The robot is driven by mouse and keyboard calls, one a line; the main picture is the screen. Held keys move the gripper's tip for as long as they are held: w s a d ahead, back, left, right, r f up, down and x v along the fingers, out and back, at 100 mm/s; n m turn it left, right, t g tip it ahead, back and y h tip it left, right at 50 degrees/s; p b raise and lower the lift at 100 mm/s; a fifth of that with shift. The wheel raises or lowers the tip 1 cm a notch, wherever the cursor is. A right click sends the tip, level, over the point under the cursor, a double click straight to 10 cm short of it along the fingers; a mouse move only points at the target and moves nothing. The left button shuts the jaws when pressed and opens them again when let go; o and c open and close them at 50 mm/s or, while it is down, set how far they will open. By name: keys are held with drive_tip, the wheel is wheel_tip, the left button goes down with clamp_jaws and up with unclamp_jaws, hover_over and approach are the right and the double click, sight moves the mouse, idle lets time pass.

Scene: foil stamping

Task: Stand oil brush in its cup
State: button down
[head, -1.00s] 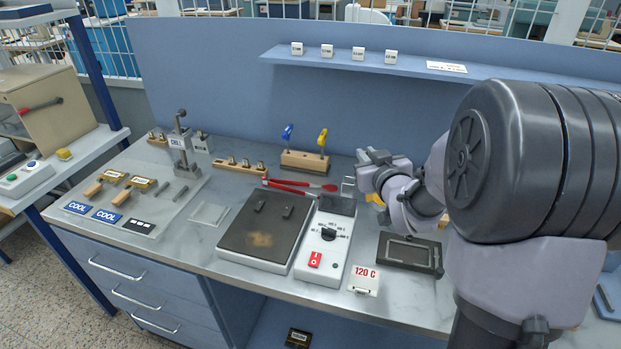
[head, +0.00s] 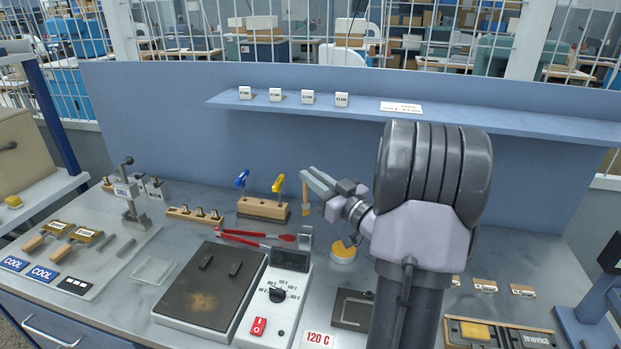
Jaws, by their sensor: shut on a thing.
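My gripper (head: 312,181) is raised above the back of the bench, just right of the wooden tool rack. It is shut on a small tan stick with a darker lower end, which looks like the oil brush (head: 306,200). The brush hangs nearly upright, clear of the bench. A small grey metal holder (head: 305,236), possibly the cup, stands below it behind the hot plate's control box. A round yellow-topped tin (head: 343,251) stands to the right, partly hidden by my arm. I cannot tell for certain which is the cup.
Red tongs (head: 255,238) lie left of the holder. A wooden rack (head: 263,209) holds blue and yellow-handled tools. The hot plate (head: 211,285) and control box (head: 275,305) are in front. A dark tray (head: 352,309) lies right of them. A shelf (head: 430,116) runs above.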

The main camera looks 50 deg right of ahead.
sight(307, 204)
drive_tip(key=shift+f+b, duration=3.95)
drive_tip(key=shift+f, duration=0.6)
drive_tip(key=c, duration=1.3)
unclamp_jaws()
drive_tip(key=shift+c, duration=0.2)
drive_tip(key=shift+w, duration=0.15)
